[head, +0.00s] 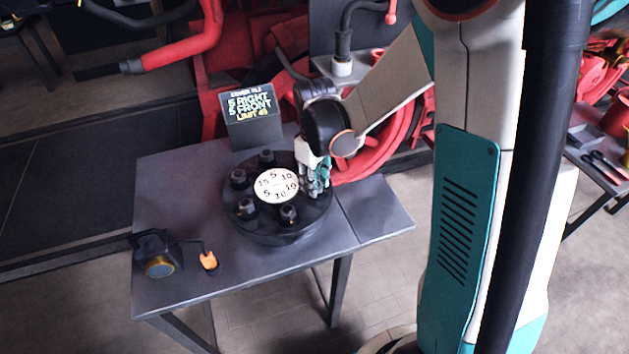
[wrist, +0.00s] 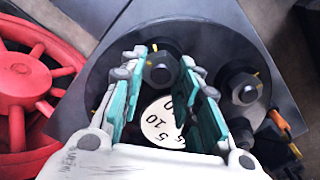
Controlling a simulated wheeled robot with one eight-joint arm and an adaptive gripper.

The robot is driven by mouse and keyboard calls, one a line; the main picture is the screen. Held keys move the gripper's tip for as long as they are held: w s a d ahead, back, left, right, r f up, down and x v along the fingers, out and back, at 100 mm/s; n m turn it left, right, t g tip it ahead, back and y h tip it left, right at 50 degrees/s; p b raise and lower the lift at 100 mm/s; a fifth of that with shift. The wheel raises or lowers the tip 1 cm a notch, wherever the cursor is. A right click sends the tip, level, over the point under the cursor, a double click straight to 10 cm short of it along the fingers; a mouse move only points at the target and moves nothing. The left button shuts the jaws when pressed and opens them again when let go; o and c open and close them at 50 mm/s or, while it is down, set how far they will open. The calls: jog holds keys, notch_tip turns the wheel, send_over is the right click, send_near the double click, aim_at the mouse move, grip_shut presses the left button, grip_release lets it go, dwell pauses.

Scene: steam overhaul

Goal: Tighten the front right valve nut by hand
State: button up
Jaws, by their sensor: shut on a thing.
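A dark round valve cover (head: 265,232) sits on the grey table with several dark nuts around a white numbered dial (head: 276,185). My gripper (head: 316,190) points down at the cover's right side, beside the dial. In the wrist view my gripper (wrist: 162,62) has its teal fingers on either side of a dark nut (wrist: 160,70) and is shut on it. That nut is hidden behind the fingers in the head view. A free nut stands at the cover's front (head: 288,214), also in the wrist view (wrist: 243,89). Another is at front left (head: 247,212).
A small sign (head: 252,115) behind the cover reads "5 RIGHT, 5 FRONT, LIMIT 45". A dark device (head: 157,255) and an orange-tipped item (head: 208,261) lie at the table's front left. Red machinery with a wheel (head: 395,130) stands close behind. The right table end is clear.

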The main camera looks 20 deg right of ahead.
jog(key=m, duration=0.6)
jog(key=shift+d+b, duration=0.1)
jog(key=shift+b, duration=0.25)
dwell(0.4)
jog(key=o, duration=1.1)
jog(key=shift+c, duration=0.2)
jog(key=shift+r, duration=0.1)
notch_tip(320, 180, up, 12)
